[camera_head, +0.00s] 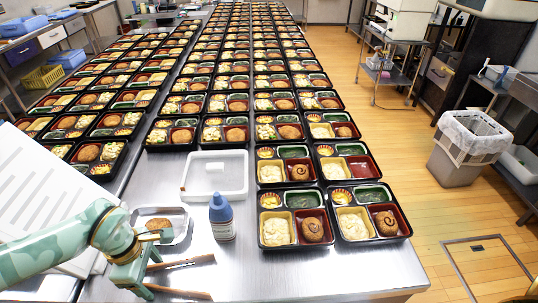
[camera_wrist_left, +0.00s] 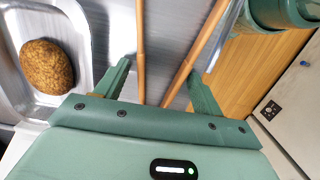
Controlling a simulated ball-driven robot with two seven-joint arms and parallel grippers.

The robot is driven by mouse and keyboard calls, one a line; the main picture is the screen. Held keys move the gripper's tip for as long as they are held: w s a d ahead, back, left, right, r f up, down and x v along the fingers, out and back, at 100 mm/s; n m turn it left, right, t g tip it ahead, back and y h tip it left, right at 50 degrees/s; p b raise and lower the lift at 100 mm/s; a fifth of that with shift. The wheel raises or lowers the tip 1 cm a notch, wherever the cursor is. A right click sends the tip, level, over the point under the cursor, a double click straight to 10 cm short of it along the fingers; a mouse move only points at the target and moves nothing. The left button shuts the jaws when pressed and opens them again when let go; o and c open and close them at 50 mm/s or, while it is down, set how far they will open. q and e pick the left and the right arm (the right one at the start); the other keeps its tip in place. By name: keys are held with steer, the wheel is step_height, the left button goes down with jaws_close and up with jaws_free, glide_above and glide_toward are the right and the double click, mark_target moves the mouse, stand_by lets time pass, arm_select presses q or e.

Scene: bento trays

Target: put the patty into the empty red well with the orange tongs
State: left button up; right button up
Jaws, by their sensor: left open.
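The brown patty (camera_head: 159,224) lies in a small metal tray (camera_head: 181,237) at the left of the table; the patty also shows in the left wrist view (camera_wrist_left: 46,66). The orange-brown tongs (camera_head: 186,262) lie on the steel table, their two arms spread. My left gripper (camera_head: 148,273) is open low over the tongs. In the left wrist view, both arms of the tongs (camera_wrist_left: 141,52) run between its fingers (camera_wrist_left: 160,72). The empty red well (camera_head: 362,168) is in a bento tray (camera_head: 342,149) in the right column, second from the front.
A blue bottle (camera_head: 221,219) stands right of the metal tray. A white tray (camera_head: 214,173) lies behind it. Rows of filled bento trays cover the back and right of the table. A striped white sheet (camera_head: 45,185) is at left. Bare steel shows at the front.

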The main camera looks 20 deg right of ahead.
arm_select(q)
steer(key=c, duration=0.8)
steer(key=shift+o, duration=0.2)
steer(key=shift+r, duration=0.1)
step_height(320, 180, up, 12)
steer(key=p, duration=0.8)
steer(key=shift+p, duration=0.3)
